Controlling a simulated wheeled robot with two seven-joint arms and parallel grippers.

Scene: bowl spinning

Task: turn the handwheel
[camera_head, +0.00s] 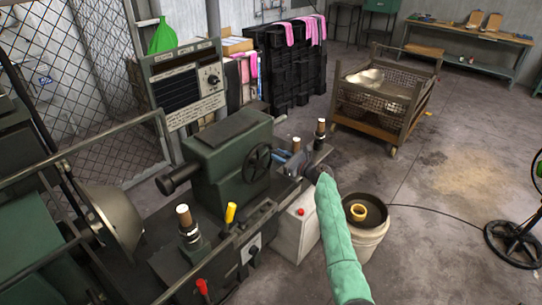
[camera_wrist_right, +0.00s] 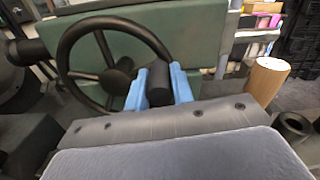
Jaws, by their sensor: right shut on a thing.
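The black handwheel (camera_head: 257,162) is on the end of the green machine housing (camera_head: 228,150). In the right wrist view the handwheel (camera_wrist_right: 110,62) fills the upper left, with its spokes and hub showing. My right gripper (camera_head: 279,158) reaches in from the right under a green sleeve. The fingertips are partly hidden in the head view. My left gripper is not in view.
Wooden-topped posts (camera_head: 320,128) stand beside and in front of the housing, and a yellow knob (camera_head: 231,212) is at the front. A white bucket (camera_head: 366,222) stands on the floor right of my arm. A wire cart (camera_head: 385,98) is farther back. The floor at right is mostly clear.

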